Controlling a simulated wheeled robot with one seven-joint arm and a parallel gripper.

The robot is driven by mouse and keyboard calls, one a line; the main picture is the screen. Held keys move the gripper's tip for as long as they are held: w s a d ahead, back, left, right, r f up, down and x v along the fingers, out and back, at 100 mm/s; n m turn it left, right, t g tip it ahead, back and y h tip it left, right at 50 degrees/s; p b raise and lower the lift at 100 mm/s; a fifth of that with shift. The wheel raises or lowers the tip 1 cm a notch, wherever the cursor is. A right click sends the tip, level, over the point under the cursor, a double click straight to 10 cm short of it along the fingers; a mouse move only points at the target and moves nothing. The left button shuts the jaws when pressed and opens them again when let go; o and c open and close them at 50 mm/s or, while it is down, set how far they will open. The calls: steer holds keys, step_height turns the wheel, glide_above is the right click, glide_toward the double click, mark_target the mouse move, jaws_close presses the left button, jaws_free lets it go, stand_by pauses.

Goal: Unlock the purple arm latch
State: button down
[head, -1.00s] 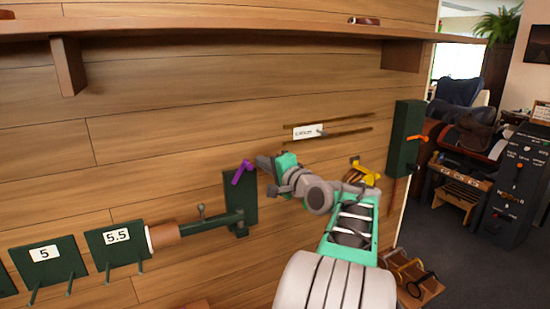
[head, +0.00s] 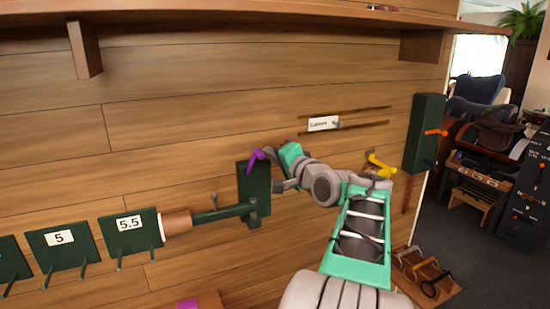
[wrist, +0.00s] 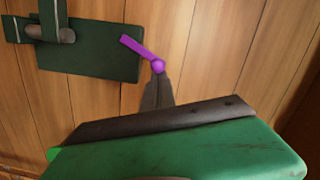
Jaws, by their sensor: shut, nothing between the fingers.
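The purple arm latch (head: 256,158) is a short purple lever with a round knob, at the top of a dark green wall plate (head: 254,180). In the wrist view the latch (wrist: 145,55) lies at a slant across the plate's edge, with its ball end nearest my fingertips. My gripper (head: 274,160) is shut and empty, with its tips right beside the latch. In the wrist view my gripper (wrist: 158,82) has its tips at the ball; I cannot tell whether they touch it.
A green arm (head: 225,212) with a brown cuff runs left from the plate. Green plates marked 5 (head: 62,246) and 5.5 (head: 130,232) hang at the left. A yellow lever (head: 381,166) and a green box with an orange lever (head: 429,133) are at the right. A shelf (head: 250,12) runs above.

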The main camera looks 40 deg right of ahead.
steer(key=shift+w+a, duration=0.1)
steer(key=shift+a, duration=0.2)
